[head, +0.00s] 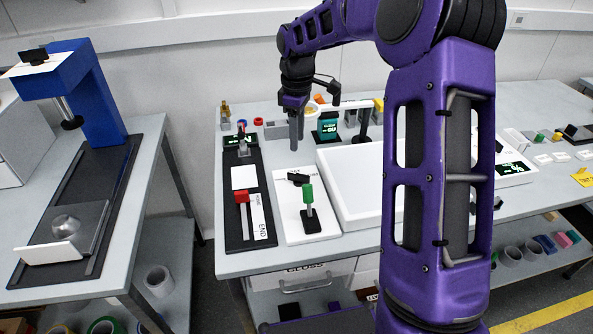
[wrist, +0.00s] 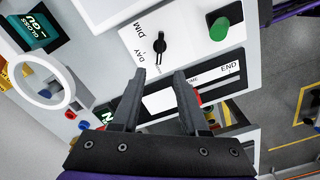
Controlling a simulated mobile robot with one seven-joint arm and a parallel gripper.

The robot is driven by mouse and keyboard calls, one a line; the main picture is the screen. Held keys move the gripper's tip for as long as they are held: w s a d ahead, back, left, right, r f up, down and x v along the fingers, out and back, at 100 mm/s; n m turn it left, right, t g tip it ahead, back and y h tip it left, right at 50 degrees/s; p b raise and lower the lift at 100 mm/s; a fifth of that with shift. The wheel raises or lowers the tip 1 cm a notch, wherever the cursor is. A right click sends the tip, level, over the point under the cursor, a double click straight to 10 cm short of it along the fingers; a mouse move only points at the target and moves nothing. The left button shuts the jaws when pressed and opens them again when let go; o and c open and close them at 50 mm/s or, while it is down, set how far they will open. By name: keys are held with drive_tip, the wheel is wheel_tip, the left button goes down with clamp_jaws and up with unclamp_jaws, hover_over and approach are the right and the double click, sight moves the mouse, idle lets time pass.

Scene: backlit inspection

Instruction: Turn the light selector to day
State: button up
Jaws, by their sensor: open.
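The light selector is a small black knob on a white panel, at the panel's far end in the head view (head: 298,178). In the wrist view the knob (wrist: 160,46) sits beside the printed words DAY and DIM, with a narrow part pointing down the picture. Which word it is set to I cannot tell for sure. My gripper (wrist: 160,74) is open and empty, its two fingers apart below the knob in the wrist view. In the head view my gripper (head: 295,132) hangs beyond the panel, apart from the knob.
A green-topped lever (head: 308,195) stands on the same panel, close to the knob. A black panel with a red-handled slider (head: 242,197) lies to the left. A large white box (head: 350,185) is on the right. A white ring (wrist: 45,82) shows left in the wrist view.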

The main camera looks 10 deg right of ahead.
sight(297, 173)
wheel_tip(297, 173, down, 12)
drive_tip(key=shift+r, duration=0.1)
idle(0.4)
clamp_jaws()
